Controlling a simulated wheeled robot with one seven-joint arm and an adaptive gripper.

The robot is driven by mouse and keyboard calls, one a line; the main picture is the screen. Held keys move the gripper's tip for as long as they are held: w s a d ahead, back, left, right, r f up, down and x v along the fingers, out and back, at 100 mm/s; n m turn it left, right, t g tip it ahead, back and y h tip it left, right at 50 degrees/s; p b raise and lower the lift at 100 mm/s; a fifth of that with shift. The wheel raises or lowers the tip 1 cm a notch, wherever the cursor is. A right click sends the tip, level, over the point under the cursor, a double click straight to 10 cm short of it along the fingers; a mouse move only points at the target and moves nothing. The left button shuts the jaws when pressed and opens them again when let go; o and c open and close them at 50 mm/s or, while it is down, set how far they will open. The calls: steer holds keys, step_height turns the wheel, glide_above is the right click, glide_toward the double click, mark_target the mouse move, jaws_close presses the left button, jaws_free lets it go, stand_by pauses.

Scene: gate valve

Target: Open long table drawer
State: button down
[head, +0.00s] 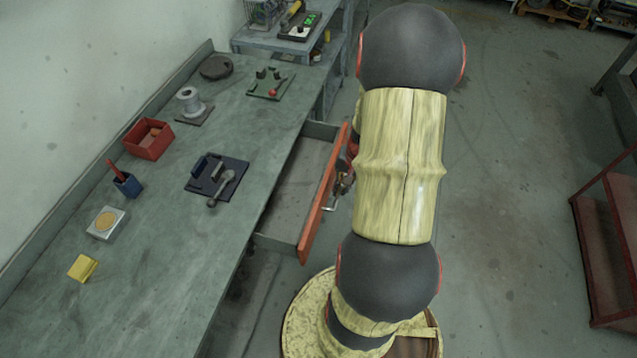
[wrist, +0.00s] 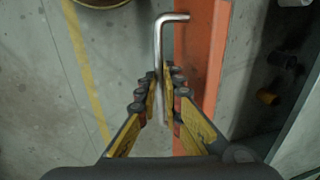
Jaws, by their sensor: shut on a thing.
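The long table (head: 150,230) runs along the wall at the left in the head view. My gripper (wrist: 162,82) is shut on the handle, with a finger on each side of the bar. In the head view my arm hides most of the gripper and part of the handle.
On the table stand a red bin (head: 148,139), a dark tray with a spoon-like tool (head: 222,188), a yellow block (head: 82,268) and other small items. A red cart (head: 605,240) stands at the right. The floor between is clear.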

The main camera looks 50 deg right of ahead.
steer(key=s+d, duration=0.4)
steer(key=s, duration=0.7)
steer(key=shift+d+b, duration=0.25)
steer(key=shift+b, duration=0.1)
steer(key=c, duration=2)
jaws_free()
steer(key=shift+o, duration=0.4)
step_height(320, 180, up, 12)
steer(key=s, duration=0.2)
steer(key=shift+d, duration=0.45)
steer(key=shift+f, duration=0.15)
